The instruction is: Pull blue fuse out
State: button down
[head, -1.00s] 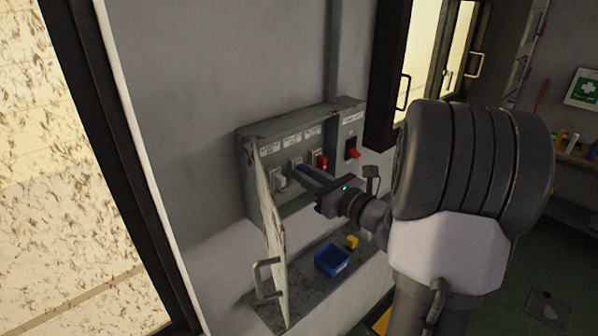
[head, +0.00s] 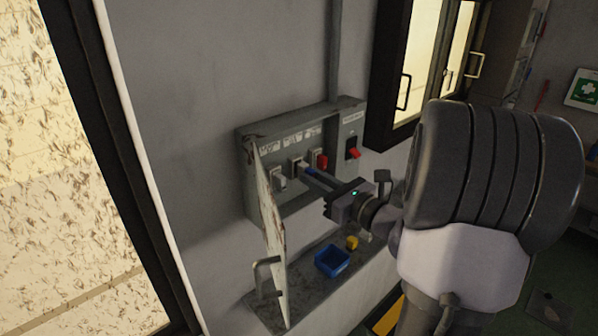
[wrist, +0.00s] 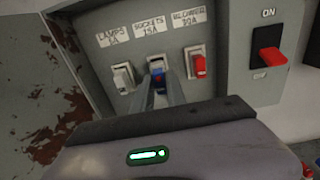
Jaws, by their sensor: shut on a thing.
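The blue fuse (head: 309,172) is between the fingertips of my gripper (head: 314,175), which is shut on it. It sits just in front of the middle holder (head: 297,166), whose face now shows dark. I cannot tell whether its inner end is fully clear. In the wrist view the blue fuse (wrist: 161,74) shows beyond the two fingers, under the label reading SOCKETS 15A. The fingers hide part of it.
A white fuse (head: 279,181) sits left and a red fuse (head: 321,161) right of it. A red switch (wrist: 270,55) marked ON is further right. The open box door (head: 270,235) stands left. A blue bin (head: 332,260) and yellow block (head: 352,242) lie on the shelf below.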

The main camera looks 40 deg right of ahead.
jog(key=shift+s+d, duration=0.1)
jog(key=shift+s, duration=0.95)
jog(key=s+d+b, duration=0.1)
jog(key=s+b, duration=0.4)
jog(key=s, duration=1.5)
jog(key=shift+d, duration=0.25)
jog(key=shift+w, duration=0.1)
